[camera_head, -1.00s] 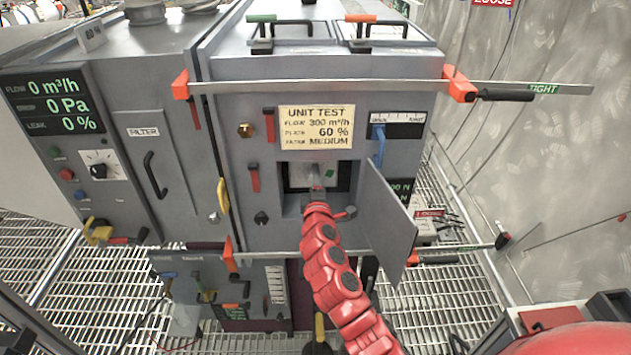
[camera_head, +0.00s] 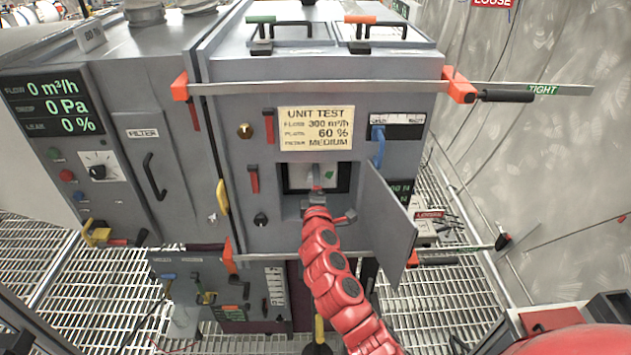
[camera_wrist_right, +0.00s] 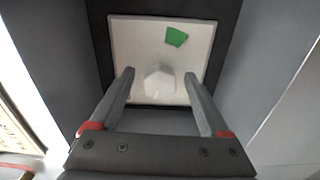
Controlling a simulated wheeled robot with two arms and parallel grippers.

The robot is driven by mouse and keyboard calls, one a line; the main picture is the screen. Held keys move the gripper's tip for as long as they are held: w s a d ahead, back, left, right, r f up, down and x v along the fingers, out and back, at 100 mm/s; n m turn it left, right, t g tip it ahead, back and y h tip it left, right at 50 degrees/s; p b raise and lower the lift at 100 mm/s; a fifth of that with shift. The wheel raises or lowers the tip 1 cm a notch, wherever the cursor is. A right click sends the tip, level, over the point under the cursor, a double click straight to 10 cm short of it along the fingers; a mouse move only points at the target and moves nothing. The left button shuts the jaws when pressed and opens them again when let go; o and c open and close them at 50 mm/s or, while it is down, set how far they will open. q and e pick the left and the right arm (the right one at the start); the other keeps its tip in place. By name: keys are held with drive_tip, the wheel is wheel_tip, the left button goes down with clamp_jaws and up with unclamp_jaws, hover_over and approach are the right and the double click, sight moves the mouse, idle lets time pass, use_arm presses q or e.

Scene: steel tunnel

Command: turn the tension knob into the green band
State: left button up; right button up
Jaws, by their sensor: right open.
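The tension knob (camera_wrist_right: 159,81) is a pale faceted knob on a white plate (camera_wrist_right: 130,45) inside a dark-framed recess. A green band (camera_wrist_right: 176,37) is marked on the plate above and right of the knob; it also shows small in the head view (camera_head: 329,175). My right gripper (camera_wrist_right: 164,85) is open, with one finger on each side of the knob; I cannot tell whether either finger touches it. In the head view my right gripper (camera_head: 318,192) reaches into the recess and hides the knob. My left gripper is not in view.
An open grey door (camera_head: 387,215) stands just right of my arm. A blue handle (camera_head: 378,146) is above it, and a yellow UNIT TEST card (camera_head: 316,128) is above the recess. A clamp bar (camera_head: 330,87) crosses the cabinet's top. Recess walls flank the gripper closely.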

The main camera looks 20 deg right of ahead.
drive_tip(key=b+v, duration=0.2)
drive_tip(key=v, duration=1.4)
drive_tip(key=shift+s+b, duration=0.25)
drive_tip(key=shift+b, duration=0.15)
